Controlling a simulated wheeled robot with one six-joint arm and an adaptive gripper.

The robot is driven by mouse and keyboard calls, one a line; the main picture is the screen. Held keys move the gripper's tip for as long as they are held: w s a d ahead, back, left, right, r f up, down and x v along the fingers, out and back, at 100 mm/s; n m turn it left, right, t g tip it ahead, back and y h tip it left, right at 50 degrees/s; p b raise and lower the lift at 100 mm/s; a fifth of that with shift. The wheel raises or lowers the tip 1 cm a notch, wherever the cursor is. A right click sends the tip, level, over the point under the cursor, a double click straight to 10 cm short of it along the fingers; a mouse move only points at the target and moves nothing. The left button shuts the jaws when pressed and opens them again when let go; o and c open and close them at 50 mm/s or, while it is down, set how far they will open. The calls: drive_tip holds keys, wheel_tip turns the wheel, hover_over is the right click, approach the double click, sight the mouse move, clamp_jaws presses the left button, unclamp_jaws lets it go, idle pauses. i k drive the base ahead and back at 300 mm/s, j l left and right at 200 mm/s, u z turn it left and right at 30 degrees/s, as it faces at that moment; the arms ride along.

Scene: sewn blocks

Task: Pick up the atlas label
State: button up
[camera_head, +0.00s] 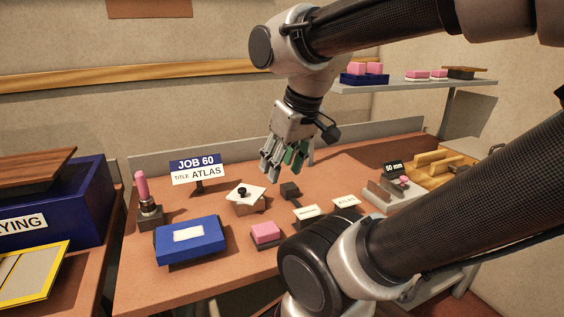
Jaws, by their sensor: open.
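A small white label reading ATLAS (347,201) lies tilted on a dark stand on the brown table. Another white label (306,212), its print too small to read, lies on a similar stand just to its left. My gripper (284,172) is open and empty, pointing down in the air. In the picture it is above and to the left of the ATLAS label, apart from it. A sign (197,170) at the back left reads JOB 60, TITLE ATLAS.
A blue box (190,251), a pink-topped block (265,233), a white square with a dark knob (245,193) and a pink-topped tool (143,187) stand to the left. A 50 mm device (393,168) and wooden pieces (440,162) are to the right. My arm covers the front right.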

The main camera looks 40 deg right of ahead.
sight(349, 200)
drive_tip(key=z, duration=1.35)
drive_tip(key=k+j+u, duration=0.1)
drive_tip(key=u, duration=1.2)
drive_tip(key=z, duration=1.4)
